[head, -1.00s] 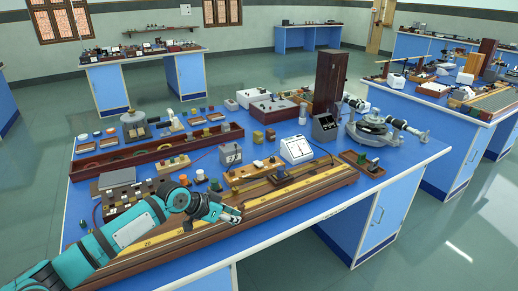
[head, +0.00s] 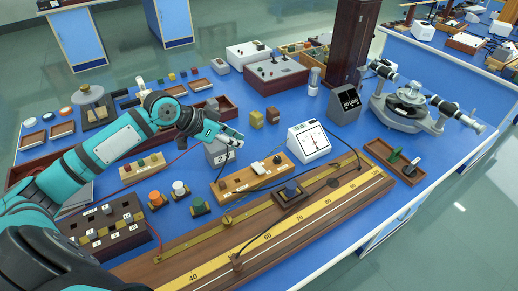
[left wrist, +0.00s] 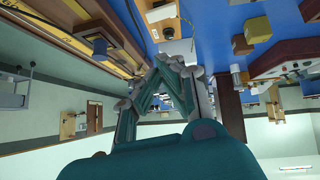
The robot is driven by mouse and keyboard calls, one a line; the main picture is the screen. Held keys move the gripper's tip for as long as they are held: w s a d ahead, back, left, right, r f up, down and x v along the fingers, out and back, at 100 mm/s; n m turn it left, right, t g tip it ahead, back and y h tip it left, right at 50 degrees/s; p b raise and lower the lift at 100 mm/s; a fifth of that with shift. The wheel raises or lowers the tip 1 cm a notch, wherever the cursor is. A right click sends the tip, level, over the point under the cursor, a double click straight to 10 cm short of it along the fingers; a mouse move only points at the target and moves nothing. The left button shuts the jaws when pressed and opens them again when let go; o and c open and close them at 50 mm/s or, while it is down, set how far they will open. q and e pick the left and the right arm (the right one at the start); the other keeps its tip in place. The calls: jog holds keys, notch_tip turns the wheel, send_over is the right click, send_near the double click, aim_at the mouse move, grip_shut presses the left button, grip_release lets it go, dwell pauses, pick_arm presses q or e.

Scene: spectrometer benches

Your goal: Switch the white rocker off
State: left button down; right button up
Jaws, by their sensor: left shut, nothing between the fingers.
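The white rocker (head: 257,168) sits on a light wooden board (head: 236,186) beside a dark knob-like part, near the middle of the bench. Whether it is on or off is too small to tell. The board also shows at the top of the left wrist view (left wrist: 176,47). My left gripper (head: 238,140) is shut and empty. In the head view it appears just behind and left of the rocker, in front of a grey box (head: 217,152); it seems raised above the bench. Its closed fingers fill the middle of the left wrist view (left wrist: 168,66). My right gripper is not in view.
A white meter (head: 309,142) stands right of the board. A long wooden rail with a yellow scale (head: 290,222) lies in front, with a slider (head: 290,195) on it. Orange and white terminals (head: 178,190) stand at left. Thin wires cross near the board.

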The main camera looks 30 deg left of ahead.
pick_arm(q)
jog(key=shift+s+r, duration=0.1)
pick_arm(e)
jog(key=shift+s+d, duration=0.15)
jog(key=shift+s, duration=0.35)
pick_arm(q)
jog(key=shift+d, duration=0.1)
jog(key=p, duration=0.2)
send_over(260, 170)
jog(key=f, duration=0.6)
jog(key=shift+a+f, duration=0.15)
jog(key=shift+a, duration=0.15)
jog(key=f, duration=0.3)
jog(key=shift+d+f, duration=0.3)
jog(key=shift+f, duration=0.05)
jog(key=shift+f+p, duration=0.3)
jog(key=shift+f, duration=0.25)
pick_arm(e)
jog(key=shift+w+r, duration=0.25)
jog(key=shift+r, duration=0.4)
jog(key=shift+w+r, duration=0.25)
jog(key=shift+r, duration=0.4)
